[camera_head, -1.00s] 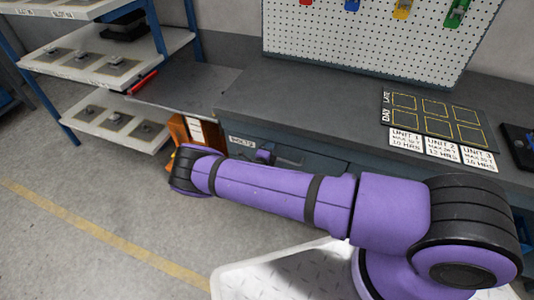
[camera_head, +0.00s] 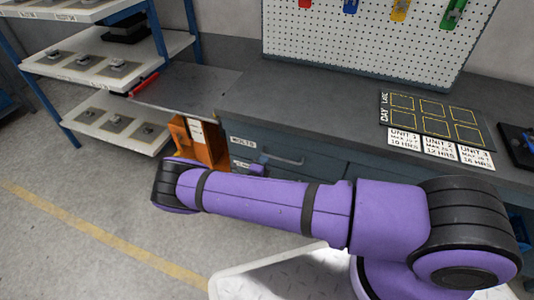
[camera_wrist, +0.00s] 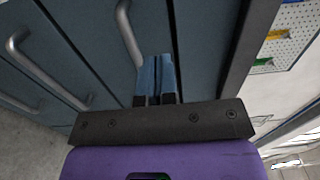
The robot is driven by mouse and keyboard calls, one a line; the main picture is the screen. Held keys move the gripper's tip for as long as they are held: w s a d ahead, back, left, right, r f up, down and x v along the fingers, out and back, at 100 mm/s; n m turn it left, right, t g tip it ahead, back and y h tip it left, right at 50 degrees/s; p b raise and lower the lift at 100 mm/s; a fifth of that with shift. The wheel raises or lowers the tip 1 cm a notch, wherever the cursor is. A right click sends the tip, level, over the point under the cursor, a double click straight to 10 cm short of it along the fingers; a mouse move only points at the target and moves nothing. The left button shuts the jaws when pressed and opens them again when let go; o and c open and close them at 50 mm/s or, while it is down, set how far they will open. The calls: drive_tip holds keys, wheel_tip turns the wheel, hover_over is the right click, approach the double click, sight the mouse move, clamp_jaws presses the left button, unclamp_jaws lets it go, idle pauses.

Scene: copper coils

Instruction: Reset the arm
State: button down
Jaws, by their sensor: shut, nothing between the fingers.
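My purple arm (camera_head: 270,208) stretches leftward across the head view, in front of the workbench drawers. My gripper is hidden in the head view. In the wrist view my gripper (camera_wrist: 156,62) is shut, its blue fingers together with nothing between them. Behind the fingers are blue-grey drawer fronts with metal handles (camera_wrist: 128,32); I cannot tell the gap between fingers and drawers.
The workbench (camera_head: 300,92) carries a dark board with yellow squares (camera_head: 435,117). A drawer with a handle (camera_head: 280,158) is beneath. An orange holder (camera_head: 205,148) stands at the bench's left end, near a shelf rack (camera_head: 100,62). Open floor (camera_head: 60,235) lies at left.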

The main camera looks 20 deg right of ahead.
drive_tip(key=v, duration=0.5)
drive_tip(key=shift+s+a, duration=0.25)
drive_tip(key=shift+s, duration=0.05)
drive_tip(key=s+d+r+m+g+y, duration=0.1)
drive_tip(key=s+d+r+m+g, duration=0.3)
drive_tip(key=r+m, duration=0.7)
drive_tip(key=w+d+r+m+g, duration=0.1)
drive_tip(key=d+r+m+g, duration=0.4)
drive_tip(key=r, duration=1)
drive_tip(key=s+d+r+m+g+y, duration=0.15)
drive_tip(key=r+m+g, duration=0.35)
drive_tip(key=r+m, duration=0.75)
drive_tip(key=s+d+r+m+t+y, duration=0.2)
drive_tip(key=s+r+m+y, duration=0.2)
drive_tip(key=s+r+m, duration=0.5)
drive_tip(key=s+d+r+m+t+y, duration=0.1)
drive_tip(key=s+r+m+y, duration=0.3)
drive_tip(key=s+r+m, duration=0.5)
drive_tip(key=s+r+t, duration=0.1)
drive_tip(key=s+r, duration=0.1)
drive_tip(key=s, duration=0.3)
drive_tip(key=s+r, duration=0.3)
drive_tip(key=s, duration=0.2)
drive_tip(key=shift+s+d+r+t, duration=0.35)
drive_tip(key=shift+s+d+t, duration=0.05)
